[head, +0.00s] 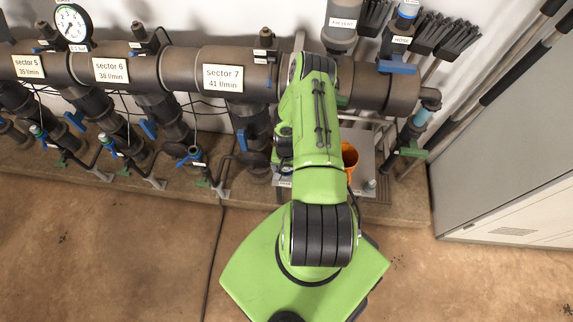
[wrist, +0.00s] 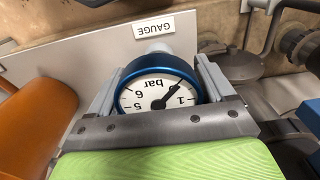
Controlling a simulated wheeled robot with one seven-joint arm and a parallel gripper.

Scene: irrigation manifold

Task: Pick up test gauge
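The test gauge (wrist: 158,93) has a blue rim and a white dial marked "bar". In the wrist view it sits between the two grey fingers of my gripper (wrist: 160,78), one finger on each side of its rim. The fingers are close to the rim, but I cannot tell whether they press on it. A white "GAUGE" label (wrist: 154,27) lies just beyond it on the pale plate (wrist: 62,52). In the head view my green arm hides my gripper and most or all of the gauge.
An orange cup (head: 350,158) stands right of my arm on the plate; it also shows in the wrist view (wrist: 28,125). The manifold pipe (head: 170,68) with valves runs along the wall. A grey cabinet (head: 500,120) stands at right. The brown floor (head: 110,250) is clear at left.

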